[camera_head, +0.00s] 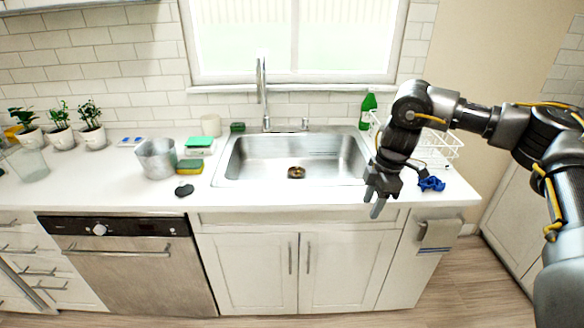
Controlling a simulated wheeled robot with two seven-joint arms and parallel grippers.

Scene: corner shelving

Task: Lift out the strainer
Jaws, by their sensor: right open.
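The strainer (296,172) is a small round brown-gold piece at the drain, in the floor of the steel sink (240,165). It looks seated in the drain, and the basin around it is otherwise empty. My right gripper (377,205) is open and empty, pointing down in front of the counter's front edge, to the right of the sink and apart from the strainer. My left gripper is not in view.
A faucet (262,95) stands behind the sink. A white dish rack (440,147), green bottle (368,110) and blue cloth (432,184) are at right. A metal pot (157,160), sponges (190,166) and a dark item (184,190) lie left of the sink.

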